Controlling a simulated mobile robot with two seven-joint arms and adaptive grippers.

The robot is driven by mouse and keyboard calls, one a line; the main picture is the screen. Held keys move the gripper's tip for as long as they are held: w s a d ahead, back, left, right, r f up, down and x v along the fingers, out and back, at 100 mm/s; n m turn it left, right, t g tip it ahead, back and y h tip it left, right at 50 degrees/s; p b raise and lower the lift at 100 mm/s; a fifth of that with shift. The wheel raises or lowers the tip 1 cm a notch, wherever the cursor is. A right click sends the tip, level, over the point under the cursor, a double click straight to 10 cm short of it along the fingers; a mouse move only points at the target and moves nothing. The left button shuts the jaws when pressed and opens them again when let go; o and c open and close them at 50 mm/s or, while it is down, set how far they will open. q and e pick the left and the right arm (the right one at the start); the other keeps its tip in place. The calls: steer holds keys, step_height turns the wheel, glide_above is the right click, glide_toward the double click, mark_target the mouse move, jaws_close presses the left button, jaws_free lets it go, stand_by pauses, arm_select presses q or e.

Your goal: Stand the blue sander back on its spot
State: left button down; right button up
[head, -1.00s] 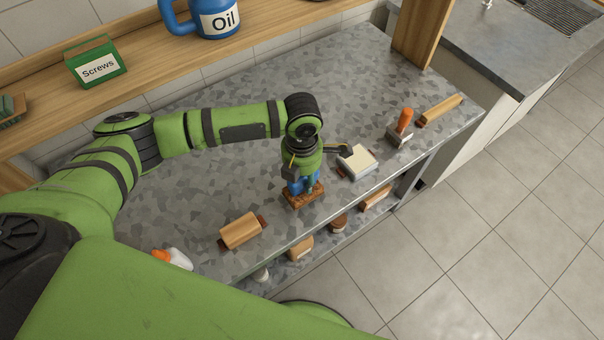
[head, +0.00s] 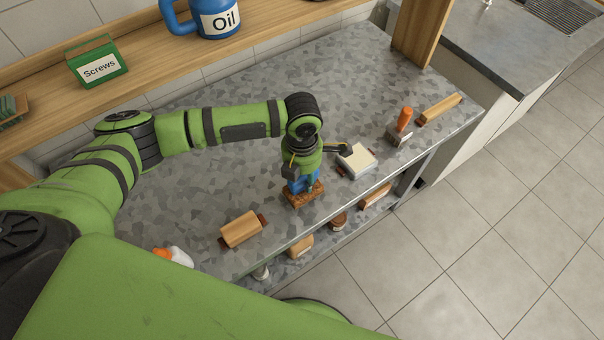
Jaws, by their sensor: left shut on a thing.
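The blue sander (head: 297,186) stands near the front edge of the grey speckled worktop. My left gripper (head: 302,176) reaches down over it from above and is shut on it, hiding most of its upper part. A reddish-brown block (head: 303,197) shows directly under the blue part. I cannot tell whether it is the sander's own base or a separate pad marking a spot. The sander looks about upright. My right gripper is not in view.
A wooden block (head: 241,230) lies left of the sander, and a cream-topped block (head: 356,161) lies right. Farther right are an orange-handled tool (head: 404,119) and a long wooden piece (head: 439,109). A white bottle with orange top (head: 178,256) is front left. The worktop behind is clear.

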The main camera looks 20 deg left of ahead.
arm_select(q)
steer(key=shift+f+b, duration=0.6)
steer(key=shift+f, duration=0.4)
steer(key=c, duration=0.6)
jaws_free()
steer(key=shift+c, duration=0.2)
steer(key=shift+r, duration=0.1)
step_height(320, 180, up, 8)
steer(key=p, duration=0.7)
steer(key=shift+p, duration=0.4)
